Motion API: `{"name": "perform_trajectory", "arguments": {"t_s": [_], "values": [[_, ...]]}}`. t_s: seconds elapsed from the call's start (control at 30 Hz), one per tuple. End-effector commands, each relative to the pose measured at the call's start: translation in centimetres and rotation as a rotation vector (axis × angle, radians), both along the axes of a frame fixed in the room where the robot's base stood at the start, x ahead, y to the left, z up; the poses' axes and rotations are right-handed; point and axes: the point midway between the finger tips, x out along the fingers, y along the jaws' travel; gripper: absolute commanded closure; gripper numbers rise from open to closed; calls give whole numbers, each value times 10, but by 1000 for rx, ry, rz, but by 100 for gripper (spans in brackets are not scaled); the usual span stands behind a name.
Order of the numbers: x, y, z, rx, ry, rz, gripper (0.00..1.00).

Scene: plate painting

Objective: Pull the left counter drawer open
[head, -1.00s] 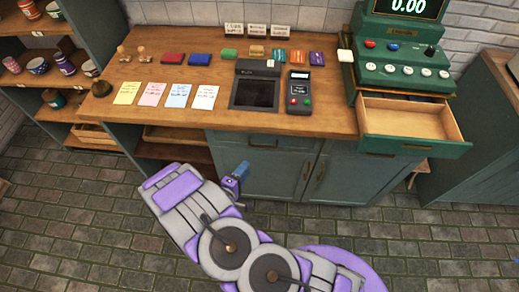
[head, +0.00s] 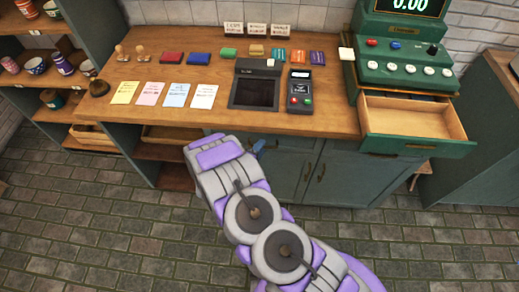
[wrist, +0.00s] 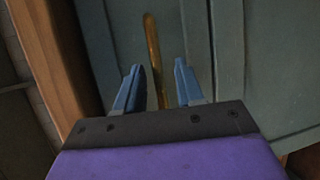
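The left counter drawer (head: 290,146) is a grey-green front under the wooden counter top, and it looks closed. In the wrist view its front (wrist: 185,35) fills the middle. A brass bar handle (wrist: 153,50) runs upright in that view, between my blue fingers. My gripper (wrist: 157,78) is open, one finger on each side of the handle with gaps showing. I cannot tell how deep the handle sits between them. In the head view my gripper (head: 258,147) is at the drawer front, mostly behind my arm, and the handle is hidden there.
Cabinet doors (head: 315,178) with upright handles are below and right of the drawer. The green cash register (head: 400,75) has its own drawer (head: 420,147) pulled out at the right. Open shelves (head: 95,135) stand at the left. The brick floor in front is free.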

Motion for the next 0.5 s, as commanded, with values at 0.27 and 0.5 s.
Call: {"name": "perform_trajectory", "arguments": {"t_s": [0.27,0.5], "values": [[0,0,0,0,0,0,70],[0,0,0,0,0,0,93]]}}
